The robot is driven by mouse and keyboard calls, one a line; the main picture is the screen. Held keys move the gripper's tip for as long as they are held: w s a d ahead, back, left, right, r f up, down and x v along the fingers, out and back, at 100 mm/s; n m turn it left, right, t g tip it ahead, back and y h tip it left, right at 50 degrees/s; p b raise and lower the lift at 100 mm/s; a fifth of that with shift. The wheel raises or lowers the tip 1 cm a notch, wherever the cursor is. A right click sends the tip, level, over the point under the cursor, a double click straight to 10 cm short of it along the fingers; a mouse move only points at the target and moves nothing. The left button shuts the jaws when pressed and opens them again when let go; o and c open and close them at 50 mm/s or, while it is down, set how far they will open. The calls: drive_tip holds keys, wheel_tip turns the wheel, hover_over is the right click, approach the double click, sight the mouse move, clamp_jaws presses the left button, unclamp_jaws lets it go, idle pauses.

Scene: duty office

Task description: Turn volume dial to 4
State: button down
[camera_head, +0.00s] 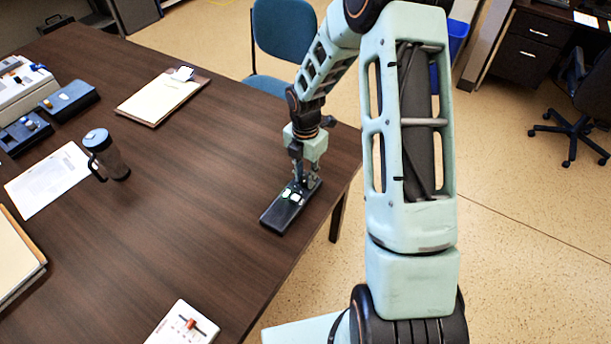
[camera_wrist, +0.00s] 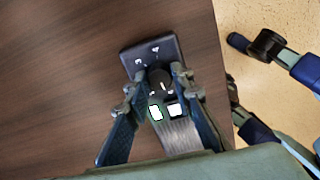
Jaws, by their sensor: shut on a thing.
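A black control box (camera_head: 282,212) lies on the dark wooden table near its right edge. It also shows in the wrist view (camera_wrist: 137,58), with small white marks and two white squares on its face. The round dark volume dial (camera_wrist: 158,77) sits between the white marks and the squares. My gripper (camera_head: 305,178) reaches down over the far end of the box. In the wrist view, my gripper (camera_wrist: 160,88) has one finger on each side of the dial and is shut on it. The dial's setting is too small to read.
A mug (camera_head: 108,155), a clipboard (camera_head: 163,97), papers (camera_head: 47,180) and dark devices (camera_head: 68,101) lie on the left half of the table. A white box with a red slider (camera_head: 182,326) is at the front. The table middle (camera_head: 190,190) is clear. A blue chair (camera_head: 284,30) stands behind.

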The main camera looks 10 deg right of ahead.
drive_tip(key=m+b, duration=0.1)
drive_tip(key=m, duration=0.3)
drive_tip(key=shift+m, duration=0.4)
drive_tip(key=m+b, duration=0.2)
drive_tip(key=m, duration=0.3)
drive_tip(key=m+b, duration=0.1)
drive_tip(key=m, duration=0.3)
drive_tip(key=shift+m, duration=0.4)
drive_tip(key=m+b, duration=0.1)
drive_tip(key=m, duration=0.4)
drive_tip(key=shift+m+b, duration=0.3)
drive_tip(key=shift+b, duration=0.05)
drive_tip(key=m, duration=0.5)
drive_tip(key=shift+b, duration=0.4)
drive_tip(key=m, duration=0.5)
drive_tip(key=m+p, duration=0.1)
drive_tip(key=m, duration=0.3)
drive_tip(key=shift+r, duration=0.1)
drive_tip(key=shift+m+p, duration=0.55)
drive_tip(key=shift+m, duration=1.85)
